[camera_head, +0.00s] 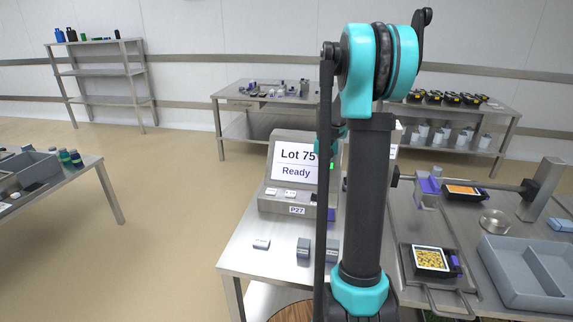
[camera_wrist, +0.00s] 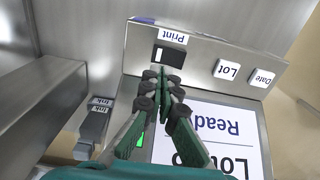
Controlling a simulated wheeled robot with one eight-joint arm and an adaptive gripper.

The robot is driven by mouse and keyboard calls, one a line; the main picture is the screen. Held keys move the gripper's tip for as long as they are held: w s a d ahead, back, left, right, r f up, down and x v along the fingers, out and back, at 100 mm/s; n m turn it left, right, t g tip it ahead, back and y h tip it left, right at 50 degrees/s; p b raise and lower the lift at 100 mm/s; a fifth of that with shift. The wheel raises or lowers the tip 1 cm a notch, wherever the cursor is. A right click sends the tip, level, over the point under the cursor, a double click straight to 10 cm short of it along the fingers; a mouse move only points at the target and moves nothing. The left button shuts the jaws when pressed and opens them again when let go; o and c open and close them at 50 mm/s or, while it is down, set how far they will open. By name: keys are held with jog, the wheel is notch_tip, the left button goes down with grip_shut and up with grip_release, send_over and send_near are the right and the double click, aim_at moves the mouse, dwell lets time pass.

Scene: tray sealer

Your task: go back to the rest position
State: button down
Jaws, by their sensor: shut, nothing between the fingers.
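My gripper (camera_wrist: 164,78) is shut and empty in the wrist view. Its fingertips point at the console's sloped button panel, in front of the dark Print button (camera_wrist: 170,56); I cannot tell whether they touch it. The console (camera_head: 285,203) stands on a steel table, and its screen (camera_head: 295,165) reads "Lot 75 Ready". The screen also shows upside down in the wrist view (camera_wrist: 225,122), partly hidden by my fingers. In the head view my raised arm hides the gripper.
The Lot button (camera_wrist: 227,69) and Date button (camera_wrist: 262,78) are beside Print. Ink boxes (camera_wrist: 97,120) stand near the console. Right of my arm are a filled tray (camera_head: 431,258) and a grey divided bin (camera_head: 520,268). Open floor (camera_head: 160,225) lies to the left.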

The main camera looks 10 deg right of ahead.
jog(key=s+a+f+n+t, duration=0.1)
jog(key=s+a+f, duration=0.1)
jog(key=s, duration=0.7)
jog(key=s+a+f+n+t, duration=0.1)
jog(key=s+a+f+n, duration=0.1)
jog(key=s+a, duration=0.3)
jog(key=s+a+f+n+t, duration=0.1)
jog(key=s+a+f+t, duration=0.1)
jog(key=s, duration=1.1)
jog(key=shift+s+a+f+n, duration=0.3)
jog(key=shift+a+f, duration=0.2)
jog(key=shift+a, duration=0.75)
jog(key=shift+d, duration=0.1)
